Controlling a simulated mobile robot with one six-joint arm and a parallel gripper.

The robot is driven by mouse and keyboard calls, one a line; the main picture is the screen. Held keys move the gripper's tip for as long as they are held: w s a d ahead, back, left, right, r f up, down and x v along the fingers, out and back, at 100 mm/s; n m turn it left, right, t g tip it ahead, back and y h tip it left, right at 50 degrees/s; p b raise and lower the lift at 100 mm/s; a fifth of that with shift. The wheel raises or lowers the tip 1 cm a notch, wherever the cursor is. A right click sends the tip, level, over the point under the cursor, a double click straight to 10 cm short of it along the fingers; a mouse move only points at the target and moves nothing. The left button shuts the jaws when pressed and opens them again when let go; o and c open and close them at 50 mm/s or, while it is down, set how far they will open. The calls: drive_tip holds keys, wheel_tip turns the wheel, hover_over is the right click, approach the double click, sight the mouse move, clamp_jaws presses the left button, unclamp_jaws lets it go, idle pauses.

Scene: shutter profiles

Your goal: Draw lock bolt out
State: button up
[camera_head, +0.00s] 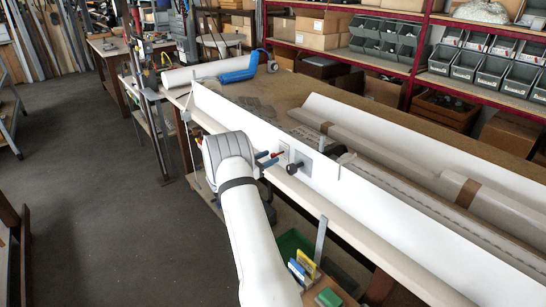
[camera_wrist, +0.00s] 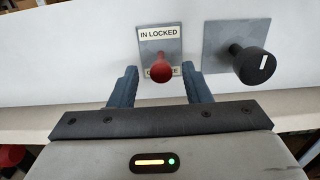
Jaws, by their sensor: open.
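The lock bolt shows as a red round knob (camera_wrist: 160,66) on a small metal plate (camera_wrist: 146,40) on the white profile (camera_head: 345,183). My gripper (camera_wrist: 161,80) is open, with one dark blue finger on each side of the red knob and visible gaps between. In the head view my gripper (camera_head: 267,159) is at the profile's front face, and the knob is small and partly hidden there.
A black knob (camera_wrist: 252,65) with a white mark sits on a grey square plate (camera_wrist: 222,33) just right of the red one. A blue tool (camera_head: 240,70) lies on the bench behind. Wrapped lengths (camera_head: 420,165) lie behind the profile. Floor (camera_head: 100,190) to the left is clear.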

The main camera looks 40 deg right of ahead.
drive_tip(key=a+b, duration=0.1)
drive_tip(key=a, duration=0.6)
drive_tip(key=shift+a+b, duration=0.35)
drive_tip(key=shift+a, duration=0.05)
